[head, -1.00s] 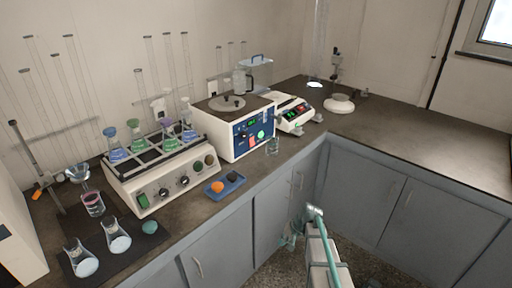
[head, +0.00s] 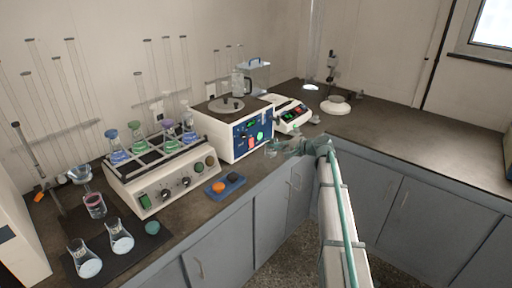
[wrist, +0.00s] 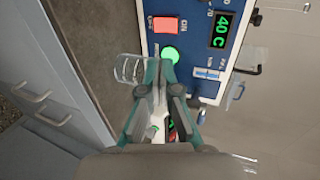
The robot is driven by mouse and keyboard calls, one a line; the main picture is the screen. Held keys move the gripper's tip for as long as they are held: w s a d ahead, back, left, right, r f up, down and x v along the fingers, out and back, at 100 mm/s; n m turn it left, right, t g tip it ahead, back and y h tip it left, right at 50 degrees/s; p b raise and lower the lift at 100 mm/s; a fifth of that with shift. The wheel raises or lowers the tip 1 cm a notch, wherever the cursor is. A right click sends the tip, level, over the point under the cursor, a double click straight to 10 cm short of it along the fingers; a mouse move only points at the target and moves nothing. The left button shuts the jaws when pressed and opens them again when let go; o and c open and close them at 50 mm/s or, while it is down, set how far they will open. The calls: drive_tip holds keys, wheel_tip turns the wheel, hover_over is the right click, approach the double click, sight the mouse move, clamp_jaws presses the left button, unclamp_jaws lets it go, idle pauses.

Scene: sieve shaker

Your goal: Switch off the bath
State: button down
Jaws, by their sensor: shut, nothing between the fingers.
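The bath is a white box (head: 213,134) with a round lid and a blue front panel (head: 240,140). In the wrist view its panel appears turned sideways, with a green display (wrist: 222,30) reading 40 C, a red rocker switch (wrist: 166,25) marked ON, and a round lit green lamp or button (wrist: 170,54). My gripper (head: 277,147) is in front of the bath's right side. In the wrist view my gripper (wrist: 160,72) is shut and empty, its tips just below the green round in the picture. I cannot tell whether they touch the panel.
A clear glass beaker (wrist: 130,69) stands close beside my fingertips, in front of the bath. A white balance-like device (head: 290,115) is to the bath's right. A shaker with flasks (head: 160,180) and a blue tray (head: 225,187) are to its left.

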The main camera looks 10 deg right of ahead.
sight(252, 146)
drive_tip(key=shift+f, duration=0.1)
drive_tip(key=p+x, duration=0.3)
drive_tip(key=x, duration=0.9)
drive_tip(key=shift+w+a, duration=0.2)
drive_tip(key=shift+w, duration=0.1)
drive_tip(key=shift+w+a+f, duration=0.3)
drive_tip(key=shift+w+a, duration=0.1)
drive_tip(key=shift+a+f, duration=0.1)
